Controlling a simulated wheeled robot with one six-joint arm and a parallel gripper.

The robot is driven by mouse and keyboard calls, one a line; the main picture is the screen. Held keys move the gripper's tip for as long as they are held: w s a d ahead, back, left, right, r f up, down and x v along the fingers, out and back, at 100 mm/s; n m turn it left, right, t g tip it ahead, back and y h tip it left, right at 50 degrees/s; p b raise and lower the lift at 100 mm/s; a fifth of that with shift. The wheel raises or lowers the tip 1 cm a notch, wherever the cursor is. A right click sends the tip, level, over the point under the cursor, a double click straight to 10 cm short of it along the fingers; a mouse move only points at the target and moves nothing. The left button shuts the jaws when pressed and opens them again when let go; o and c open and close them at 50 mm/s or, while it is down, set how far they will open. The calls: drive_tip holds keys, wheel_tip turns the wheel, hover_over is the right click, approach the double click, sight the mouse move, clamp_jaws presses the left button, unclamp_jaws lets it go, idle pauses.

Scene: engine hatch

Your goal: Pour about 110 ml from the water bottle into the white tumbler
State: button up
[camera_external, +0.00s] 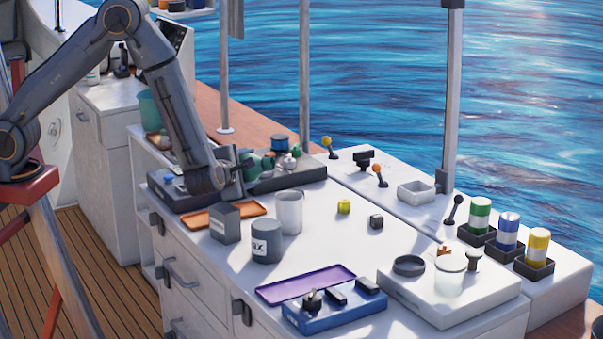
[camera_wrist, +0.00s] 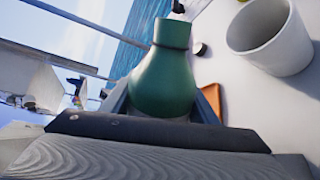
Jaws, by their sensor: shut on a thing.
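My gripper (camera_external: 240,168) is shut on the green water bottle (camera_external: 257,162) above the rear left of the white counter. In the wrist view the water bottle (camera_wrist: 165,85) has a round body and narrower neck, between the jaws (camera_wrist: 165,112). The bottle is tipped far over, its neck pointing away from the gripper. The white tumbler (camera_external: 289,212) stands upright on the counter, to the right of and nearer than the gripper. In the wrist view the tumbler (camera_wrist: 272,40) is apart from the bottle. I see no water stream and cannot tell either water level.
A dark grey box (camera_external: 225,224) and grey canister (camera_external: 267,240) stand near the tumbler. An orange tray (camera_external: 238,214) lies below the gripper. A clear cup (camera_external: 449,277) stands right. Mid-counter is mostly clear.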

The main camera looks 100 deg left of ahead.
sight(260, 173)
drive_tip(key=shift+r+n, duration=0.1)
drive_tip(key=shift+n, duration=0.2)
drive_tip(key=shift+w, duration=0.1)
idle(1.7)
drive_tip(key=w+f+n+t+b, duration=0.1)
drive_tip(key=n+b, duration=0.1)
drive_tip(key=w+f+n+b, duration=0.1)
drive_tip(key=b, duration=0.1)
drive_tip(key=shift+w+f+n+t+y+b, duration=0.1)
drive_tip(key=shift+w+n+t+y+b, duration=0.1)
drive_tip(key=shift+n+t+y+b, duration=0.15)
drive_tip(key=shift+w+r+n+t+b, duration=0.25)
drive_tip(key=shift+r+n+b, duration=0.15)
drive_tip(key=shift+n+b, duration=0.35)
drive_tip(key=shift+s+r+n+t+y+b, duration=0.2)
drive_tip(key=shift+r+n+y+b, duration=0.15)
drive_tip(key=shift+n+b, duration=0.65)
drive_tip(key=shift+s+r+n+t+y+b, duration=0.1)
drive_tip(key=shift+r+n+t+y+b, duration=0.2)
drive_tip(key=shift+n+b, duration=0.75)
drive_tip(key=shift+s+r+n+t+y+b, duration=0.15)
drive_tip(key=shift+r+n+b, duration=0.4)
drive_tip(key=shift+n, duration=0.7)
